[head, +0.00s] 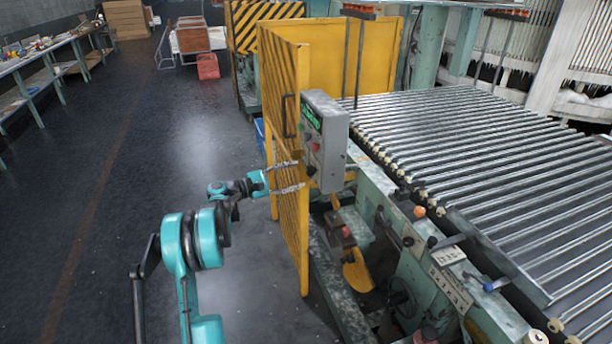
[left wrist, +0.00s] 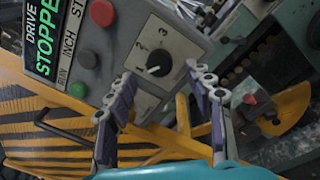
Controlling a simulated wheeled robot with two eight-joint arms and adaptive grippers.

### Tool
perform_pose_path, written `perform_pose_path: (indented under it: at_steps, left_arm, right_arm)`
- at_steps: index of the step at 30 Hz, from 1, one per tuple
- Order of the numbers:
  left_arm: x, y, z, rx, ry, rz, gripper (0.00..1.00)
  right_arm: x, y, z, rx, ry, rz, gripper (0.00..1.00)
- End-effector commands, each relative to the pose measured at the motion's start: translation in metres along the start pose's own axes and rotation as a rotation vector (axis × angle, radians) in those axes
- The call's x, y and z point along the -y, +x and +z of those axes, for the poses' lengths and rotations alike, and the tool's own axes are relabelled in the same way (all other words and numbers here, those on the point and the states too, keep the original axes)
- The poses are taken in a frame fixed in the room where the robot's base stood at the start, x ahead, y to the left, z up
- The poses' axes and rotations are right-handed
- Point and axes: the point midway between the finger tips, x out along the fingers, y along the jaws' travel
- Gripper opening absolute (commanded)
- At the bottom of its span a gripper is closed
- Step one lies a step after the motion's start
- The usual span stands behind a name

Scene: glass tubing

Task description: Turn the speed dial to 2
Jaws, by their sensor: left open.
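The speed dial (left wrist: 158,63) is a round black knob on a grey control box (head: 326,140), with the numbers 1, 2 and 3 around it in the left wrist view. A short white mark shows on the knob's lower left part; its exact setting is hard to tell. My left gripper (head: 304,175) is open beside the lower part of the box. In the left wrist view, the open fingers of my left gripper (left wrist: 163,80) lie on either side of the dial, with nothing between them. Whether they touch the box is unclear. My right gripper is not in view.
A yellow guard panel (head: 290,150) stands right beside my left arm. A roller table (head: 480,160) is to the right. The floor at left is clear.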

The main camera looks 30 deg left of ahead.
Motion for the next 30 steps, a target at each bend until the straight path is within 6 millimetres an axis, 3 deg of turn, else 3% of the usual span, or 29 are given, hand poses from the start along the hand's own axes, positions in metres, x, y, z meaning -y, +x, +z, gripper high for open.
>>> perform_pose_path:
  at_steps: [6, 17, 23, 30]
  left_arm:
    - [0.001, 0.03, -0.001, 0.0, 0.001, -0.001, 0.52]
    - [0.0, 0.037, 0.0, -0.001, 0.001, 0.0, 0.52]
    - [0.0, 0.037, 0.0, -0.001, 0.002, -0.001, 0.02]
    - [0.0, 0.037, 0.0, -0.001, 0.009, -0.001, 0.02]
  right_arm:
    - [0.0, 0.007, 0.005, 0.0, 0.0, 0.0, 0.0]
    - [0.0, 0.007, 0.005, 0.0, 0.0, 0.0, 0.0]
    - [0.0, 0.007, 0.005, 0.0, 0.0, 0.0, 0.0]
    - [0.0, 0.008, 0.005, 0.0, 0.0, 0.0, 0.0]
